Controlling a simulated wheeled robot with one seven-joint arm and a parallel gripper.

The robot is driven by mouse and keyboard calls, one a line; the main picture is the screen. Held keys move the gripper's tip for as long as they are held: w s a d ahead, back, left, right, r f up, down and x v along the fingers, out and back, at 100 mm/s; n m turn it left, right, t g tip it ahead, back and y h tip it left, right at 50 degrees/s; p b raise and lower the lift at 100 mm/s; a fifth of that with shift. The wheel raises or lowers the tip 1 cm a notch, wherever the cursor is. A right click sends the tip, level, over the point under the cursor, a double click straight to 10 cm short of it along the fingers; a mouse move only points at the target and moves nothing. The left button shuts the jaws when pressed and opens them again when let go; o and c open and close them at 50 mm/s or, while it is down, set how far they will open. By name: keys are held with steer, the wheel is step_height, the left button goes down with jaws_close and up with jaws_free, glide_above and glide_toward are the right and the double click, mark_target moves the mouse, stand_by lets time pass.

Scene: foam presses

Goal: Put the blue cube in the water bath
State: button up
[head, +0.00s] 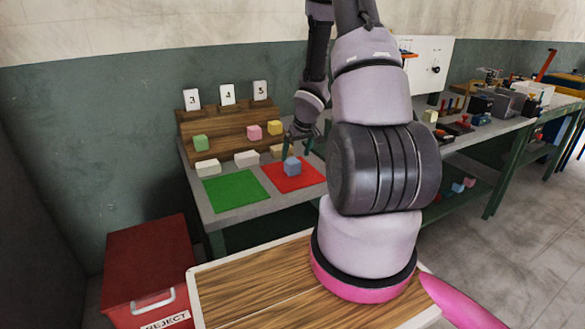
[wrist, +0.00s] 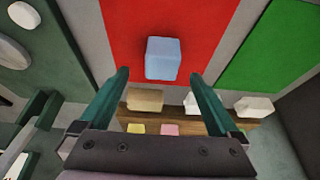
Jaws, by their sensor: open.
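The blue cube (head: 292,167) sits on the red mat (head: 305,179) on the workbench; it also shows in the wrist view (wrist: 162,58). My gripper (head: 298,144) is open and empty above the cube, fingers pointing down. In the wrist view my gripper (wrist: 159,75) has its two green fingers on either side of the cube's line, with the cube just past the tips and apart from them. I cannot clearly make out the water bath; a grey open-topped box (head: 508,103) stands far right on the long bench.
A green mat (head: 235,191) lies left of the red one. Behind stand a wooden stepped rack (head: 228,124) with coloured blocks and number cards, and pale blocks in front. A red reject bin (head: 146,262) is at lower left. Tools crowd the right bench.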

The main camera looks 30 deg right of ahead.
mark_target(292, 161)
steer(key=shift+w+x, duration=0.2)
steer(key=shift+x, duration=2.45)
steer(key=shift+a+r, duration=0.1)
steer(key=shift+a, duration=0.05)
jaws_close()
steer(key=shift+r, duration=0.1)
